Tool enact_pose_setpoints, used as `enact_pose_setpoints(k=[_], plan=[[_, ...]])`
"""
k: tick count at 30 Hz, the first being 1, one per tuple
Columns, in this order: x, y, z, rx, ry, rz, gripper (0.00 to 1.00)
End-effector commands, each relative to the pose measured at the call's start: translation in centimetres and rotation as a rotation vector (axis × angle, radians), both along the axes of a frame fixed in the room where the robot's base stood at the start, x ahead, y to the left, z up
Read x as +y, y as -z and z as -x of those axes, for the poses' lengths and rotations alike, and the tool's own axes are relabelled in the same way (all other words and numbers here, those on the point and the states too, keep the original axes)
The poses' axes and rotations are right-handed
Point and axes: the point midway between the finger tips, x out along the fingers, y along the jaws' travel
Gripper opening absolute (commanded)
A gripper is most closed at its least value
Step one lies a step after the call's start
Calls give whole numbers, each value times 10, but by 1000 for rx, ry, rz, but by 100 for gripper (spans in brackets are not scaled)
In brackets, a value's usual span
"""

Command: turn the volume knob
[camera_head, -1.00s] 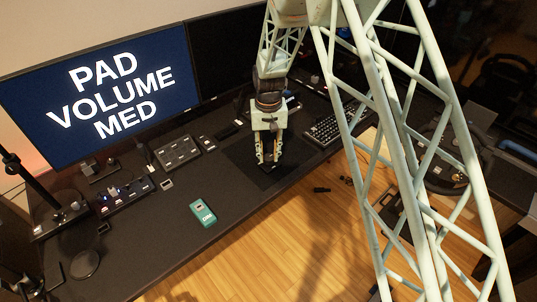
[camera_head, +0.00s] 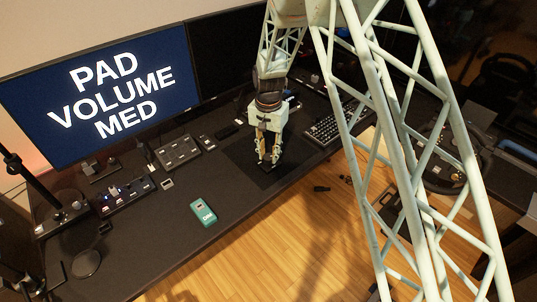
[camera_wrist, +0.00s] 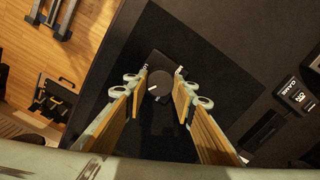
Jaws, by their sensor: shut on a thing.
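The volume knob (camera_wrist: 160,83) is a dark round knob with a pale mark at its lower left. It sits on a small black pad device on a dark mat (camera_wrist: 215,72). My gripper (camera_wrist: 162,88) reaches down over it, with one wood-coloured finger on each side, and is shut on the knob. In the head view, my gripper (camera_head: 268,160) is low over the dark mat near the desk's front edge. The knob is too dark and small to make out there. The monitor (camera_head: 105,85) reads "PAD VOLUME MED".
A green device (camera_head: 203,212) lies on the desk at the front. Button boxes (camera_head: 178,152) and a switch panel (camera_head: 127,194) stand below the monitor. A keyboard (camera_head: 325,128) is right of my gripper. Bare desk lies between the green device and the mat.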

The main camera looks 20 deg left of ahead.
Motion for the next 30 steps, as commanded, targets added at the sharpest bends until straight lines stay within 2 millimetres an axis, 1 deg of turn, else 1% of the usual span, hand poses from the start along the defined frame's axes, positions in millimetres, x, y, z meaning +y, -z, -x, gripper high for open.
enact_pose_setpoints(k=[10, 11, 15, 25, 30], plan=[[0, 0, 0, 0, 3, 0, 14], [0, 0, 0, 0, 2, 0, 26], [0, 0, 0, 0, 2, 0, 38], [0, 0, 0, 0, 2, 0, 38], [0, -5, 0, -1, 2, -1, 38]])
